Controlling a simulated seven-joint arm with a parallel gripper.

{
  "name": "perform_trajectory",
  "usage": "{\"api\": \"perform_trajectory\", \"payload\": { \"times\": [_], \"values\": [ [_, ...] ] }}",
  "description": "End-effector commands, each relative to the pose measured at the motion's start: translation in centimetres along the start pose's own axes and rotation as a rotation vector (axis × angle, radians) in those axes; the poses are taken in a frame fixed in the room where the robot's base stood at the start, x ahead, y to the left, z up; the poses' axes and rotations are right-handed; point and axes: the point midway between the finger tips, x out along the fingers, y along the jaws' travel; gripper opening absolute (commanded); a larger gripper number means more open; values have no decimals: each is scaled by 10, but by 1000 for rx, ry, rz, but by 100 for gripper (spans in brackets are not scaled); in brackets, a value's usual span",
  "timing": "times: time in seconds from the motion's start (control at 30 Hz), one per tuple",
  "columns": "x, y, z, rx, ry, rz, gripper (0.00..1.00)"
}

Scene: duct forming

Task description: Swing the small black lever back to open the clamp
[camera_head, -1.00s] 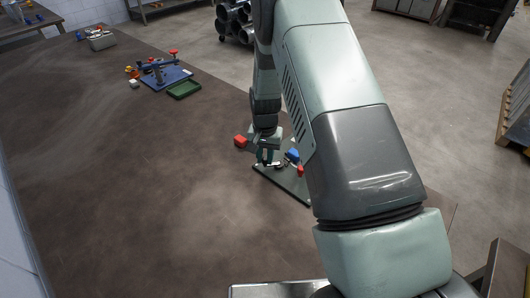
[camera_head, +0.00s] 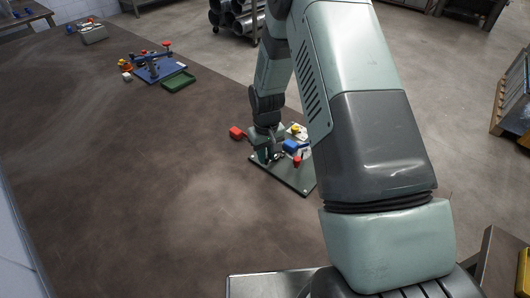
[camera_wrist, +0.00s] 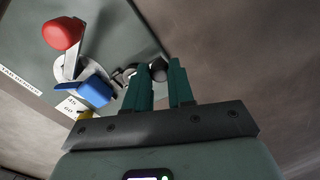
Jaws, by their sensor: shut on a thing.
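The clamp fixture is a dark green base plate (camera_head: 286,183) on the brown table. It carries a blue block (camera_head: 290,146) and a red-tipped handle (camera_head: 297,161); in the wrist view the blue block (camera_wrist: 95,91) and red knob (camera_wrist: 62,32) are at upper left. My gripper (camera_head: 266,158) is low at the plate's left part. In the wrist view my gripper (camera_wrist: 160,80) has its two green fingers a small gap apart, around the small black lever (camera_wrist: 158,70), of which only the rounded dark end shows. The rest of the lever is hidden by the fingers.
A blue fixture (camera_head: 158,69) and a green tray (camera_head: 178,82) stand farther back on the table. The table left of and before the plate is clear.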

Motion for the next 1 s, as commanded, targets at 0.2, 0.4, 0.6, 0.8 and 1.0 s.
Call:
{"api": "perform_trajectory", "payload": {
  "times": [0.2,0.4,0.6,0.8,1.0],
  "values": [
    [0,0,0,-15,0,0,0],
    [0,0,1,-15,-1,0,0],
    [0,0,1,-14,-1,0,43],
    [0,0,1,-13,-1,0,49],
    [-6,0,0,-13,2,0,49]
  ]
}}
